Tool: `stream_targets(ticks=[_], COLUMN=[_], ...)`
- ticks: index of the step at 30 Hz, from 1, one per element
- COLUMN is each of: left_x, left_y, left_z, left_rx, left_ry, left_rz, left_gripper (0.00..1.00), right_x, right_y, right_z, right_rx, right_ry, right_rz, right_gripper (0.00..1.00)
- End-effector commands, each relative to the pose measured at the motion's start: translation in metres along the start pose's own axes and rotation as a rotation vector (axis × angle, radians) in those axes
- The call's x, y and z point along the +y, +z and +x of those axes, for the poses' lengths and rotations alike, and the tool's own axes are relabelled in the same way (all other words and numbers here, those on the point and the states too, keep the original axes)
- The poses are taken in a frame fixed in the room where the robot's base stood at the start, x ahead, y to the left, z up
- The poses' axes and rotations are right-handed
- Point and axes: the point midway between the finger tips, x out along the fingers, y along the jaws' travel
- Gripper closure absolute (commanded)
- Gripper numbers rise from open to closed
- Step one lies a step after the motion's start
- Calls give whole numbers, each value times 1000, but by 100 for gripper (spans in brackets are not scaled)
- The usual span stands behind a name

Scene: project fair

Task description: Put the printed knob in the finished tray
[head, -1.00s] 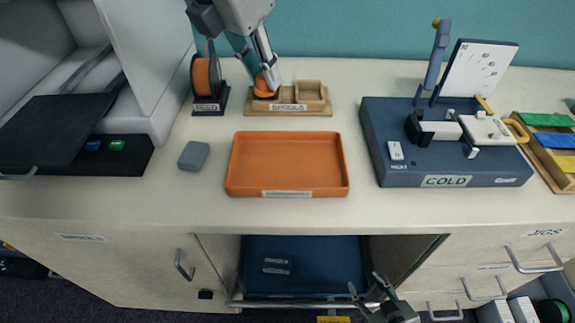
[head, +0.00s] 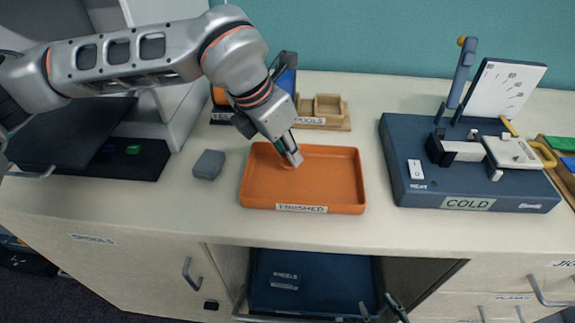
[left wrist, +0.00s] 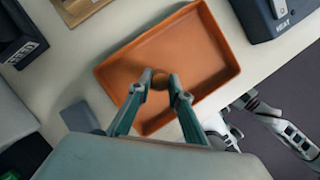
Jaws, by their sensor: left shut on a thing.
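The finished tray (head: 318,208) is an orange, shallow, open tray on the counter, with a label on its front wall. It also shows in the left wrist view (left wrist: 205,50).
A grey block (head: 209,164) lies left of the tray. The wooden spools holder (head: 335,123) stands behind it, partly covered by my arm. A blue machine marked COLD (head: 470,190) stands to the right. An open blue drawer (head: 315,295) is below the counter front.

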Motion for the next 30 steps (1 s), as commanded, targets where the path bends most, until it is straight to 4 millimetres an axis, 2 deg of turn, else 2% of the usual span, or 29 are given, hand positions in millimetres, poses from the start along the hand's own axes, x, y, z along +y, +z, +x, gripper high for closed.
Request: stream_targets(ticks=[5,12,23,24,26,30], left_x=[0,0,0,0,0,0], left_y=[-5,-17,-18,-18,-18,-18], left_z=[10,40,44,44,44,43], left_rx=[2,1,0,0,0,-1], left_ry=[-1,-1,0,0,0,0], left_rz=[0,0,0,0,0,0], left_gripper=[90,90,90,78,64,64], right_x=[0,0,-1,-1,-1,-1], right_y=[0,3,5,5,5,6], right_z=[0,1,1,1,0,0], right_rx=[0,-3,-5,-5,-6,-7], right_ry=[0,0,-1,-1,-1,-1], right_rz=[-1,-2,-2,-2,-2,-2], right_gripper=[60,60,60,60,60,60])
